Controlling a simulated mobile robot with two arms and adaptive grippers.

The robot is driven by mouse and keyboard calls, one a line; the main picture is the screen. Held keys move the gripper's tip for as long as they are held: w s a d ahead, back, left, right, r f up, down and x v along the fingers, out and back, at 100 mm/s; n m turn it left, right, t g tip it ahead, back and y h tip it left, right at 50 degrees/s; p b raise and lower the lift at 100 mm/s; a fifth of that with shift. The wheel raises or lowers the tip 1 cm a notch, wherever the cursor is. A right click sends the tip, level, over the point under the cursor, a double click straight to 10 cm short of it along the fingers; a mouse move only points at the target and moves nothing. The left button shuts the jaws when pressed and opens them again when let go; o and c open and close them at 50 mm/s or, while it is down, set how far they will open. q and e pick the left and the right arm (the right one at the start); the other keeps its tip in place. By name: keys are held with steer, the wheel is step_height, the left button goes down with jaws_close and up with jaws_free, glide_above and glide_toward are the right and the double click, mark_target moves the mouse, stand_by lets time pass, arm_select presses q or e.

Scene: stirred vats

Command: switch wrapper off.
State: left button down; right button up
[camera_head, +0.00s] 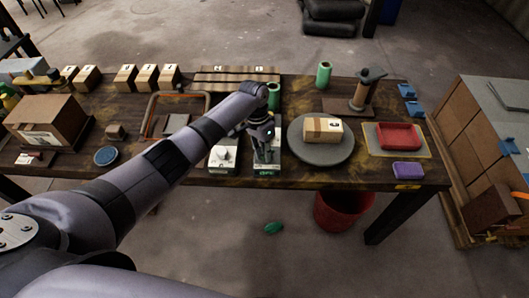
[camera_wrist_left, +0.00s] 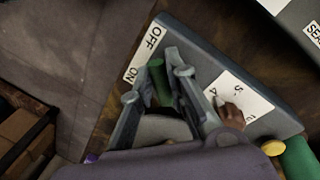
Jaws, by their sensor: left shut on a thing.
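A grey control box (camera_wrist_left: 205,60) with white OFF and ON labels (camera_wrist_left: 144,55) fills the middle of the left wrist view. My left gripper (camera_wrist_left: 157,85) is shut on a green switch handle (camera_wrist_left: 158,78) on this box, beside the labels. A brown knob (camera_wrist_left: 232,116) on a numbered white dial sits to its right. In the head view my left gripper (camera_head: 266,152) points down onto the box (camera_head: 267,171) near the table's front edge and hides most of it. The wrapper's own name is not readable. My right gripper is not in view.
A grey turntable (camera_head: 303,147) bearing a carton (camera_head: 323,130) stands right of the gripper. A second control box (camera_head: 224,156) stands close on the left. A red tray (camera_head: 398,136) and a purple block (camera_head: 408,170) lie farther right. A red bucket (camera_head: 342,210) stands below the table.

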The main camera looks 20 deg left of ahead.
arm_select(q)
steer(key=shift+d, duration=0.1)
steer(key=c, duration=1.6)
jaws_free()
steer(key=r, duration=0.4)
steer(key=a+r, duration=0.1)
steer(key=r, duration=0.3)
steer(key=w+a+r, duration=0.1)
steer(key=r, duration=0.2)
steer(key=shift+w+r, duration=0.1)
steer(key=shift+r, duration=0.3)
